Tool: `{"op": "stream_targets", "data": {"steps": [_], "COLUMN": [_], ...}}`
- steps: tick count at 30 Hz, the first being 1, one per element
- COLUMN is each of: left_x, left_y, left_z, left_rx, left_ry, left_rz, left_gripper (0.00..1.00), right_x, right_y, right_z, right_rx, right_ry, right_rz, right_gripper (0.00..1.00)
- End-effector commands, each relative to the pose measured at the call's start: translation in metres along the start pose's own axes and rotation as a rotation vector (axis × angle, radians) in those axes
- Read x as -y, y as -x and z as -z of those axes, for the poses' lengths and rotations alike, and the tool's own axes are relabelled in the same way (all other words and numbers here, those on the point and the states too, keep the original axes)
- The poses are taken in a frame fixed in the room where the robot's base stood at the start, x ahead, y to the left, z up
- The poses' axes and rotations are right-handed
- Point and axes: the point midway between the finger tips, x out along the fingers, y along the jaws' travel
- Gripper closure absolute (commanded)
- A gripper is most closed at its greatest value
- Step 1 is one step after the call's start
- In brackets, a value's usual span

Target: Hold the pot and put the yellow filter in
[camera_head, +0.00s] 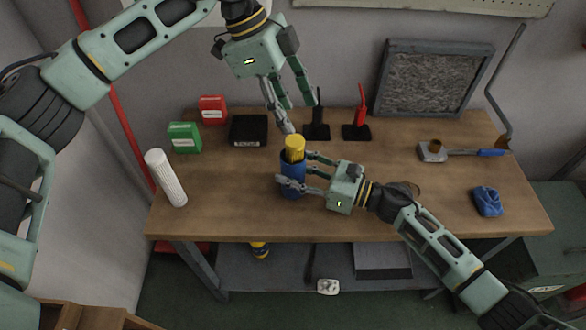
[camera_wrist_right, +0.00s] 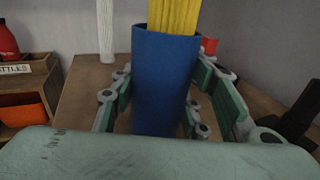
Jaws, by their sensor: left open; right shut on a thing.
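The blue pot (camera_head: 291,188) stands upright on the wooden table (camera_head: 240,215), a tall cylinder. My right gripper (camera_head: 300,170) is shut around its sides from the right; the pot (camera_wrist_right: 160,85) also fills the middle of the right wrist view between the fingers. The yellow filter (camera_head: 294,147) stands in the pot's mouth with its upper part above the rim; it also shows at the top of the wrist view (camera_wrist_right: 174,16). How deep it reaches is hidden by the pot wall. My left gripper (camera_head: 296,112) is open, just above and behind the filter, fingers pointing down.
A black box (camera_head: 248,130), a black stand (camera_head: 316,130) and a red-handled stand (camera_head: 357,130) are behind the pot. Red (camera_head: 213,110) and green (camera_head: 184,138) boxes and a white roll (camera_head: 166,178) are left.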

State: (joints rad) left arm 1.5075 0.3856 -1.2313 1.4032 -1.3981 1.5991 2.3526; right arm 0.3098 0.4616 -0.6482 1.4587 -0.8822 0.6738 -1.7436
Motion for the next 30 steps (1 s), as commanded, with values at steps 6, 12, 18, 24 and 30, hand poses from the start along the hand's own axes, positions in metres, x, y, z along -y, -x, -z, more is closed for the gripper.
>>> {"op": "stream_targets", "data": {"steps": [6, 12, 18, 24, 30], "left_x": [0.001, 0.001, 0.001, 0.001, 0.000], "left_y": [0.017, 0.059, 0.097, 0.117, 0.120], "left_z": [0.000, 0.000, 0.000, 0.000, 0.000], "left_rx": [0.001, 0.000, 0.000, 0.000, -0.001], "left_ry": [0.001, 0.001, 0.002, 0.000, -0.001], "left_rz": [0.003, 0.004, 0.002, 0.001, 0.000], "left_gripper": [0.50, 0.50, 0.50, 0.50, 0.50], "right_x": [0.000, 0.000, 0.000, 0.000, 0.000], "right_y": [0.000, 0.000, 0.000, 0.000, 0.000], "right_z": [0.000, 0.000, 0.000, 0.000, 0.000], "right_rx": [0.000, 0.000, 0.000, 0.000, 0.000], "right_ry": [0.000, 0.000, 0.000, 0.000, 0.000], "right_rz": [0.000, 0.000, 0.000, 0.000, 0.000], "right_gripper": [0.87, 0.87, 0.87, 0.87, 0.87]}}
